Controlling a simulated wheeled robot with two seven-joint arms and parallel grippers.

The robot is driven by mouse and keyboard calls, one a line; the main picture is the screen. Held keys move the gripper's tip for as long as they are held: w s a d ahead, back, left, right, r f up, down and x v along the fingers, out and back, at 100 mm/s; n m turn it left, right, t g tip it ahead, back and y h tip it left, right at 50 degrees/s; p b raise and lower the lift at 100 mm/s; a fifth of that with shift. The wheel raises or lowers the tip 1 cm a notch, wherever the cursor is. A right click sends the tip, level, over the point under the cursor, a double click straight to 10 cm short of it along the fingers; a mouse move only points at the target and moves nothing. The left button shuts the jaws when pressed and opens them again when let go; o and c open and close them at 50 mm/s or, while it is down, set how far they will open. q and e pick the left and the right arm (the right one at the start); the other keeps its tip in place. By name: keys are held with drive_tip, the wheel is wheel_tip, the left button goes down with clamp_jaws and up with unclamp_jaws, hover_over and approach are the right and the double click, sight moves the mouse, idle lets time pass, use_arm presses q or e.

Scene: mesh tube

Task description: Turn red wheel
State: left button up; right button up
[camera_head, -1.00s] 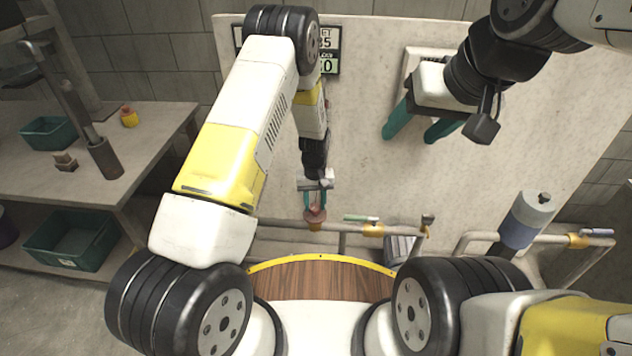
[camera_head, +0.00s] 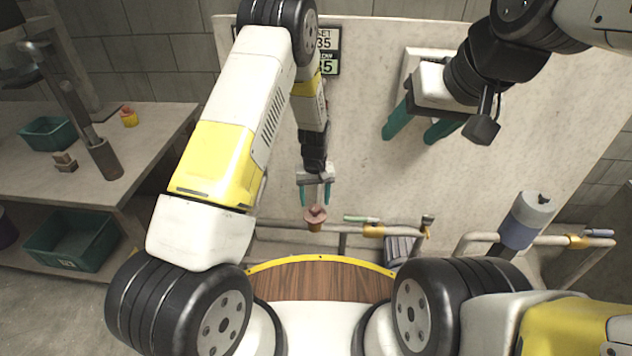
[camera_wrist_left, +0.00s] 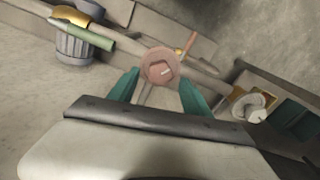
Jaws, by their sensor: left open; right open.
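The red wheel (camera_head: 315,214) is a small dull red disc on top of a valve on the pipe, in the middle of the head view. It also shows in the left wrist view (camera_wrist_left: 160,66), just beyond the fingertips. My left gripper (camera_head: 315,200) points down above the wheel, its teal fingers spread apart. In the left wrist view my left gripper (camera_wrist_left: 157,85) is open with one finger on each side of the wheel's near edge, apart from it. My right gripper (camera_head: 421,128) is open and empty, high in front of the pale panel at the right.
A pipe (camera_head: 280,222) runs along the panel's foot, with a green-handled valve (camera_head: 362,219) right of the wheel. A blue-grey cylinder (camera_head: 525,220) stands farther right. A table (camera_head: 150,150) with teal bins is at the left.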

use_arm(q)
drive_tip(key=shift+r, duration=2.6)
wheel_tip(320, 180, up, 16)
drive_tip(key=t+h, duration=0.1)
hover_over(315, 207)
drive_tip(key=s+a, duration=0.2)
drive_tip(key=a, duration=0.1)
drive_tip(key=s+a+r+t+h, duration=0.1)
drive_tip(key=s+a+r, duration=0.15)
drive_tip(key=r, duration=0.25)
drive_tip(key=s+a+r+t, duration=0.1)
drive_tip(key=s+r, duration=0.2)
drive_tip(key=r, duration=0.2)
drive_tip(key=s+a+r+m+t, duration=0.1)
drive_tip(key=s+a+r, duration=0.2)
drive_tip(key=s, duration=0.6)
drive_tip(key=s+a+r+m+t, duration=0.1)
drive_tip(key=s+a+r+t, duration=0.1)
drive_tip(key=s+r, duration=0.5)
drive_tip(key=shift+s+a, duration=0.4)
drive_tip(key=shift+s, duration=0.85)
drive_tip(key=shift+r, duration=0.1)
